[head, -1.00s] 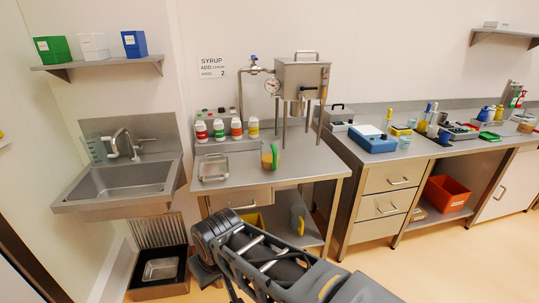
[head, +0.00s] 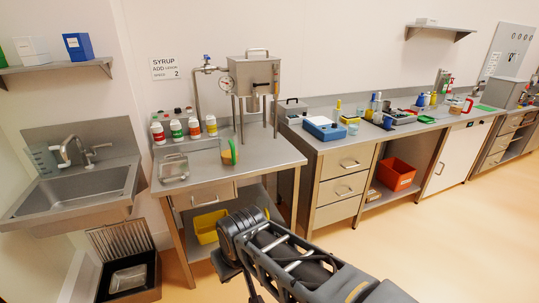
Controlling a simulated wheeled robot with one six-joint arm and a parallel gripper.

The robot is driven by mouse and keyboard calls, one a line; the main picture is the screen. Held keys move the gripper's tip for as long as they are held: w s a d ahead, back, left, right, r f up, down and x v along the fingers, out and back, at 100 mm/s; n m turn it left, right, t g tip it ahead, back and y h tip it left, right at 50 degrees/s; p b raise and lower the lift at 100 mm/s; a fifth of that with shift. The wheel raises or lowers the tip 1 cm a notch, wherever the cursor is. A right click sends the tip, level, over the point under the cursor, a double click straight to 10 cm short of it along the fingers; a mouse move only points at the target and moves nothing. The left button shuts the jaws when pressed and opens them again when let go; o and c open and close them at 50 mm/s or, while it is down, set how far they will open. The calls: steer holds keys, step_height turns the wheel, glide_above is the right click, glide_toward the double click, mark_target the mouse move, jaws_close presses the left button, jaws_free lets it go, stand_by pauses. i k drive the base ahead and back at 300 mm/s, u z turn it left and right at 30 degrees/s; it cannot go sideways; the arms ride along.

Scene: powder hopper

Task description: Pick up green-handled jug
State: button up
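The green-handled jug (head: 228,156) stands on the steel table below the hopper, near the table's middle. It is small in the picture, with an orange-yellow body and a green part at its side. The steel hopper (head: 252,78) stands on legs behind it and to its right. My dark arm reaches in from the bottom of the head view, in front of the table and well short of the jug. My gripper's fingers do not show, so I cannot see whether they are open or shut.
A shallow steel tray (head: 174,168) and a row of bottles (head: 177,130) stand left of the jug. A sink (head: 75,185) is at the left. A drawer bench (head: 340,178) with a blue device (head: 325,129) adjoins on the right. Floor is clear at lower right.

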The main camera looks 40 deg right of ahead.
mark_target(228, 139)
steer(key=z, duration=0.7)
steer(key=k, duration=0.95)
steer(key=z, duration=0.7)
steer(key=i, duration=1.45)
steer(key=u, duration=1.2)
steer(key=i, duration=1.05)
steer(key=u, duration=1.6)
steer(key=i, duration=0.2)
steer(key=z, duration=0.05)
